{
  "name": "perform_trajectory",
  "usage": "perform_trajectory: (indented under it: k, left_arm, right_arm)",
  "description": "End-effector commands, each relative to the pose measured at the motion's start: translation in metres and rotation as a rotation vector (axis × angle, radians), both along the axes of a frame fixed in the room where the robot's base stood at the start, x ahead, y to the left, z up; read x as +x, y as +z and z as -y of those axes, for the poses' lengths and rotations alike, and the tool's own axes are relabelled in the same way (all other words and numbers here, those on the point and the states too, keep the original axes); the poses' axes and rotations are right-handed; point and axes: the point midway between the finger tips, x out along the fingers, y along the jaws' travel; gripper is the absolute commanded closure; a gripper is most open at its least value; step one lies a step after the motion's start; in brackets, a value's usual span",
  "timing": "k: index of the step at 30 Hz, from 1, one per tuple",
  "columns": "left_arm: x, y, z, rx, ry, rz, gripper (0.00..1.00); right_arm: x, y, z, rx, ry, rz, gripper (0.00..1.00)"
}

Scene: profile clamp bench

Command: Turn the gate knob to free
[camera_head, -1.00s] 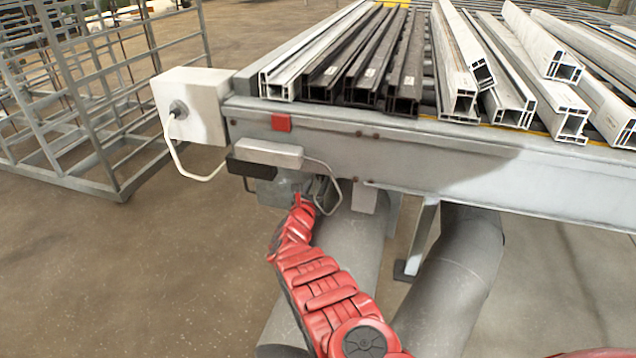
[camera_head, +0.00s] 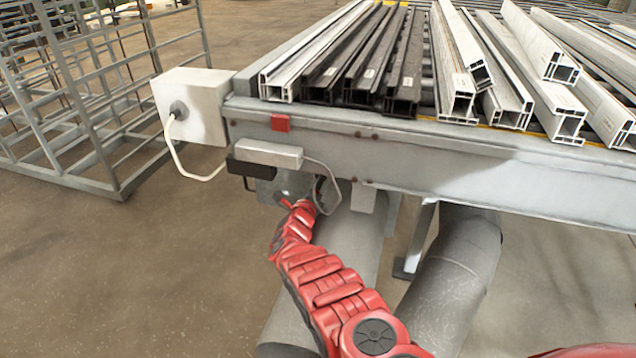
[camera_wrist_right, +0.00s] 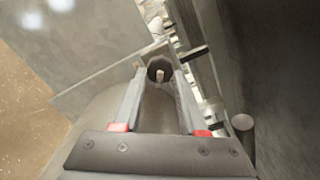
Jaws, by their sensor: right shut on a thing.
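The dark round gate knob (camera_wrist_right: 159,70) with a pale centre shows in the right wrist view, between my fingertips. My right gripper (camera_wrist_right: 160,76) is shut on it, one finger on each side. In the head view my red right arm reaches up under the left end of the bench, where the right gripper (camera_head: 286,190) is small and partly hidden among grey parts. The knob cannot be made out there. My left gripper is not in view.
The bench's metal side rail (camera_head: 400,158) runs above my right gripper. A grey box (camera_head: 268,152) with a looping cable and a white socket box (camera_head: 192,105) are close by. White and black profiles lie on top. A wire cage (camera_head: 95,120) stands left, with open floor between.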

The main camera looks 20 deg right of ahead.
Motion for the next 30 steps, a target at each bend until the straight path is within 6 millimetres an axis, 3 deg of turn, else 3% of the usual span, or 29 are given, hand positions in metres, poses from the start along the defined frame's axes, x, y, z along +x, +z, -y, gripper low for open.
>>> perform_trajectory:
  k: [15,30]
  left_arm:
    - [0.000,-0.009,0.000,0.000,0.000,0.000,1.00]
    - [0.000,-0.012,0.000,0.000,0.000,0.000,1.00]
  right_arm:
    - [0.000,0.000,-0.001,-0.347,0.001,-0.235,1.00]
    - [-0.001,-0.001,0.000,-0.464,0.002,-0.317,1.00]
